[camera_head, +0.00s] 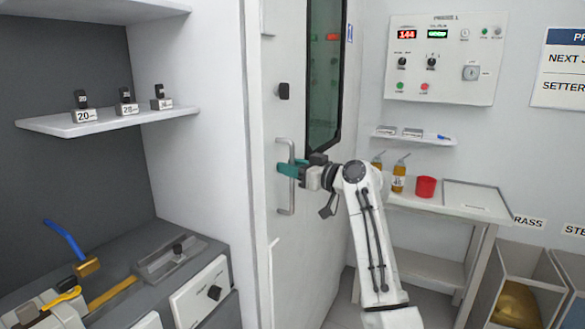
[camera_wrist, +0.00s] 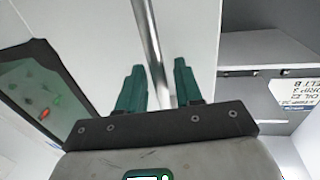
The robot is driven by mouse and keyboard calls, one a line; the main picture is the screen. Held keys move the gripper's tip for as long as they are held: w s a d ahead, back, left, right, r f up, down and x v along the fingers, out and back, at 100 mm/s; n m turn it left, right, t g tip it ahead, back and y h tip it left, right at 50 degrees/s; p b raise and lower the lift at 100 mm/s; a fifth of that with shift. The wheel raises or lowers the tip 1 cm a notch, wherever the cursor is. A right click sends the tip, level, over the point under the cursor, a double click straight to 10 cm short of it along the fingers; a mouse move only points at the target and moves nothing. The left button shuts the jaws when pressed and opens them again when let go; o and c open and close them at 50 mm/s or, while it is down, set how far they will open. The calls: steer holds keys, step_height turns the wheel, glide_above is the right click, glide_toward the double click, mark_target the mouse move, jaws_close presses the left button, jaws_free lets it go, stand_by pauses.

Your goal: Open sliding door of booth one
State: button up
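The sliding door (camera_head: 309,240) is a white upright panel at the middle of the head view, with a tall dark-framed window (camera_head: 325,80). Its vertical metal bar handle (camera_head: 285,200) stands off the panel. My gripper (camera_head: 288,170) reaches the handle from the right at about mid-height. In the wrist view the handle (camera_wrist: 151,40) runs between the two teal fingers of my gripper (camera_wrist: 160,85). The fingers are apart, with a gap visible on each side of the bar. Whether the door is fully closed I cannot tell.
A control panel (camera_head: 445,58) hangs on the right wall above a small shelf (camera_head: 415,138). Below it, a side table (camera_head: 425,204) holds bottles and a red cup (camera_head: 426,187). A shelf with weights (camera_head: 100,122) and a grey bench (camera_head: 150,240) are at left.

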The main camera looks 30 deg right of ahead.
steer(key=v, duration=1)
steer(key=shift+s+b, duration=0.4)
steer(key=shift+d, duration=0.2)
steer(key=s+a+f+m+g+h+p, duration=0.1)
steer(key=s+a+f+g, duration=0.3)
steer(key=f, duration=0.5)
steer(key=s+a+f+m+g+h+p, duration=0.15)
steer(key=s+a+f, duration=0.35)
steer(key=f, duration=0.5)
steer(key=s+a+f+g+p, duration=0.1)
steer(key=s+a+f+g, duration=0.15)
steer(key=s+f, duration=0.5)
steer(key=s+a+f+m+g+h+p, duration=0.1)
steer(key=s+f+g, duration=0.3)
steer(key=s, duration=0.9)
steer(key=s+a+f+m+g+h+p, duration=0.1)
steer(key=s+f, duration=0.5)
steer(key=s, duration=0.8)
steer(key=g+h+p, duration=0.1)
steer(key=g+h, duration=0.1)
steer(key=g, duration=0.1)
steer(key=shift+s+a, duration=0.15)
